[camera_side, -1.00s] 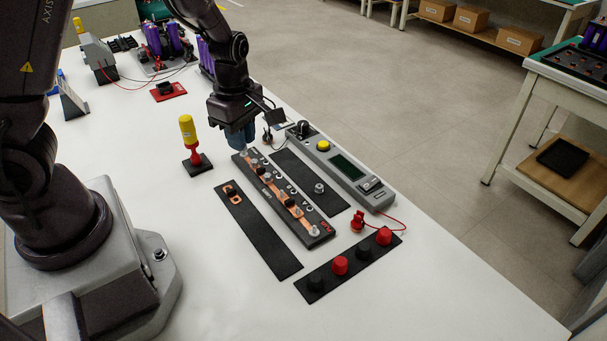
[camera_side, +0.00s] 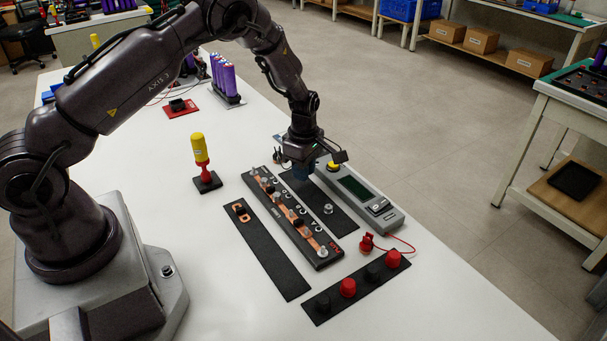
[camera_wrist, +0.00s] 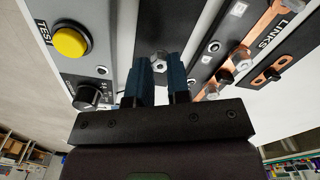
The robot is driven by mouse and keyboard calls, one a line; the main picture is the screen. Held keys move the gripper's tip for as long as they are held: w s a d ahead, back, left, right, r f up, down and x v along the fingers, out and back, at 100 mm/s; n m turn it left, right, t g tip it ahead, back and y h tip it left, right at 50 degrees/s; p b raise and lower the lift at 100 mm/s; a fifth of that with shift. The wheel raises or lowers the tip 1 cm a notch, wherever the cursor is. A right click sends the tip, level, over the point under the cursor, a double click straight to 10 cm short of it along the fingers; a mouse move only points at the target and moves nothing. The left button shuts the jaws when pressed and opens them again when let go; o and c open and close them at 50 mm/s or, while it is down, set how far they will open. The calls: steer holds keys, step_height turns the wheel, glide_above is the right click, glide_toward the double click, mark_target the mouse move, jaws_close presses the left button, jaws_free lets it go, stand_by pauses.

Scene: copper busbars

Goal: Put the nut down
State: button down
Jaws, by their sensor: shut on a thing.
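My gripper (camera_side: 300,174) is low over the far end of the right-hand black strip (camera_side: 341,220), between the links board and the grey tester. In the wrist view, its blue fingers (camera_wrist: 161,66) are shut on a silver hex nut (camera_wrist: 159,63) at their tips. I cannot tell whether the nut touches the strip. Another silver nut (camera_side: 328,209) sits on the same strip, nearer the front. The links board (camera_side: 290,215) carries copper bars with silver and black fasteners.
The grey tester (camera_side: 360,193) with a yellow button (camera_wrist: 71,42) stands close to the right. The left black strip (camera_side: 268,255) holds a copper link (camera_side: 240,211). A yellow-handled tool (camera_side: 200,150) stands upright at left. Red and black caps sit on a front strip (camera_side: 358,287).

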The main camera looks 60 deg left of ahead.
steer(key=shift+f, duration=0.85)
steer(key=shift+f, duration=0.15)
steer(key=c, duration=1.1)
jaws_free()
